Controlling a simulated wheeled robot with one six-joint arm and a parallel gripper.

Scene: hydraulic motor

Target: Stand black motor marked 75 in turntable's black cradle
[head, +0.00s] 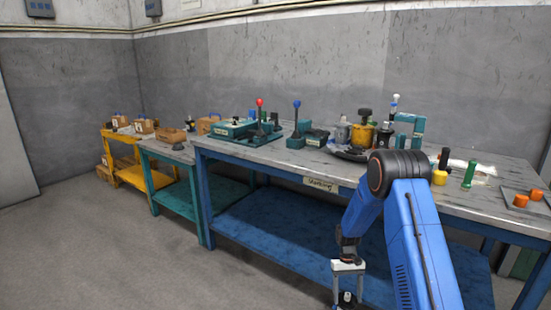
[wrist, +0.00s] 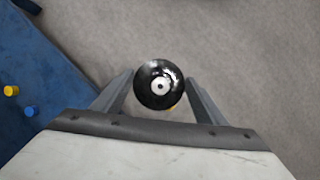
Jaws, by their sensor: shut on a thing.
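My gripper (head: 348,284) hangs low in front of the long blue bench, below its top. It is shut on a black motor (head: 347,298), seen at the bottom edge of the head view. In the wrist view the black motor (wrist: 150,96) shows end-on between the two fingers, round with a pale centre. No number 75 is readable on it. A dark round base, which looks like the turntable (head: 347,155), sits on the bench top behind my arm. Yellow and black parts stand on it. I cannot make out its black cradle clearly.
The blue bench (head: 330,167) has a lower shelf (head: 270,225). Red and blue knobbed levers (head: 260,103) stand on its top. A green cylinder (head: 469,174) and orange caps (head: 521,200) lie to the right. The grey floor (head: 130,250) is clear at left.

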